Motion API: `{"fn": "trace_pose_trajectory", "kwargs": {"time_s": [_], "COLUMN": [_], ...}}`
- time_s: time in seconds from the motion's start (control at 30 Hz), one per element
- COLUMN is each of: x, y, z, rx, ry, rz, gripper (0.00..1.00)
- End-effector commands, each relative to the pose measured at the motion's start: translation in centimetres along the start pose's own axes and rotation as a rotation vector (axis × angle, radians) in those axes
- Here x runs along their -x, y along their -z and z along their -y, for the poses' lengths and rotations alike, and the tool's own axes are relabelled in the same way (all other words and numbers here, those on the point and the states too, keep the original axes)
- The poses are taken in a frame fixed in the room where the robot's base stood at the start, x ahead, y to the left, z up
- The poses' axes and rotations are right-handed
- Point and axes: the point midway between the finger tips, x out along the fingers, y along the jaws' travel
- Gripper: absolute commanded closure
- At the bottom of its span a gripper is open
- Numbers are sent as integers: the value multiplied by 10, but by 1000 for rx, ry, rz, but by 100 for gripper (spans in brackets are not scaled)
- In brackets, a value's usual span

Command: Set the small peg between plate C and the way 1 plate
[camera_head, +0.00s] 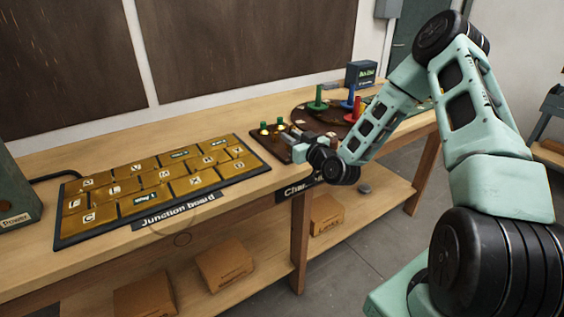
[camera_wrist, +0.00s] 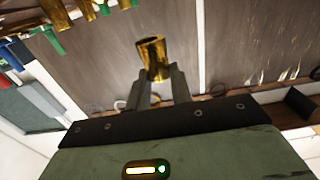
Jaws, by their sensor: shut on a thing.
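The junction board (camera_head: 62,205) lies on the bench at left, covered with brass plates. A plate marked C (camera_head: 90,216) is at its lower left corner. The plate that seems to read Way 1 (camera_head: 144,199) is to its right, with a narrow gap between them. My gripper (camera_head: 285,138) is right of the board, over the brown peg rack. In the wrist view, my gripper (camera_wrist: 157,84) is shut on a brass peg (camera_wrist: 152,58).
The brown rack (camera_head: 262,146) holds small green-topped pegs (camera_head: 264,127). Behind it, a dark round tray (camera_head: 298,112) carries taller green, blue, red and yellow pegs. A green power box (camera_head: 18,195) stands at far left. Bare bench lies in front of the board.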

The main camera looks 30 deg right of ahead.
Motion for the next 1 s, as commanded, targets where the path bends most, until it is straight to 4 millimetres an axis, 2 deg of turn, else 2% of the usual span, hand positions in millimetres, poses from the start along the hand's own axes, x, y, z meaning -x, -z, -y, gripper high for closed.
{"fn": "trace_pose_trajectory", "kwargs": {"time_s": [0.03, 0.1, 0.4, 0.57, 0.83, 1.0], "x": [-2, -3, -3, -4, -4, -4], "y": [5, 3, -40, -52, -85, -92], "z": [-1, -1, -1, -2, -1, -1], "rx": [1, -2, -3, -2, -2, 0], "ry": [-1, -3, -3, -3, -3, -2], "rz": [0, 2, 3, 1, 2, 1], "gripper": [100, 100, 100, 100, 100, 100]}}
